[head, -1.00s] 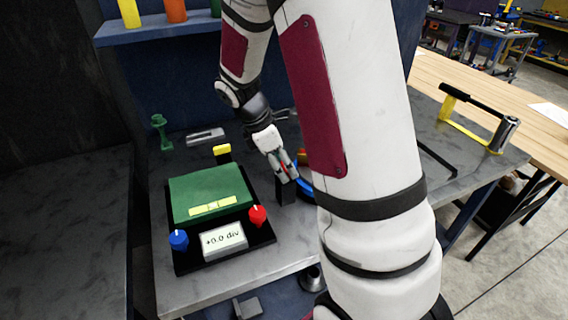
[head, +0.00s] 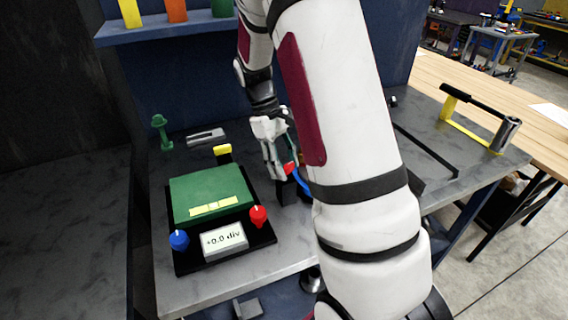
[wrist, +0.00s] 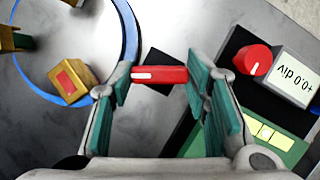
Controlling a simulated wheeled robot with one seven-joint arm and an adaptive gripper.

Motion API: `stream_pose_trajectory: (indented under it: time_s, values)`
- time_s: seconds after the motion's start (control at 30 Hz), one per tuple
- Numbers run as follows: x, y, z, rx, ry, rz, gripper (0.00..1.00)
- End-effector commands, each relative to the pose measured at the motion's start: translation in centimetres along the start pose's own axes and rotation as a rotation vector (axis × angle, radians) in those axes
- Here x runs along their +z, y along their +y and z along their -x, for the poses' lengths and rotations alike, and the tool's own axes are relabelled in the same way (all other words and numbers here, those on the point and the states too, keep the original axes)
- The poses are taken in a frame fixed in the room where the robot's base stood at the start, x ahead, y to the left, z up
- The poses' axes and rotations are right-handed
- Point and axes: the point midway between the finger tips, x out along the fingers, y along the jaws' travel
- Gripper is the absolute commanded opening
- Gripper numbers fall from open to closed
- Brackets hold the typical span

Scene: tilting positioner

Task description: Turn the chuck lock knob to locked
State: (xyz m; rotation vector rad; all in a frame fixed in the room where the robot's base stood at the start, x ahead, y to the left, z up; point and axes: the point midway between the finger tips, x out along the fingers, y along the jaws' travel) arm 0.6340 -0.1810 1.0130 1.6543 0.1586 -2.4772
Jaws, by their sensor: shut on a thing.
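A red bar-shaped knob with a white line, which I take as the chuck lock knob (wrist: 160,75), sits over a black block (wrist: 158,62) in the wrist view. My gripper (wrist: 157,88) has its green-padded fingers at the two ends of the knob and is shut on it. The white line is at the knob's left end in the wrist view. In the head view my gripper (head: 280,172) is right of the green box, with a bit of red knob (head: 289,169) showing. My arm hides much of the area behind it.
A blue ring (wrist: 130,45) with a yellow-brown block (wrist: 73,80) lies beside the knob. A black-based device with a green box (head: 205,190), a red dial (head: 258,216), a blue dial (head: 179,239) and a "+0.0 div" display (head: 225,241) stands close by.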

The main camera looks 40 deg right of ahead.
Motion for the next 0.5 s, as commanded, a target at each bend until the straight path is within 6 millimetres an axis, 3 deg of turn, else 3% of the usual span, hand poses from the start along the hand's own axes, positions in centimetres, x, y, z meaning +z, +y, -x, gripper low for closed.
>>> stream_pose_trajectory:
  time_s: [0.5]
  values:
    - [0.0,0.26,0.0,-0.148,0.001,-0.357,0.15]
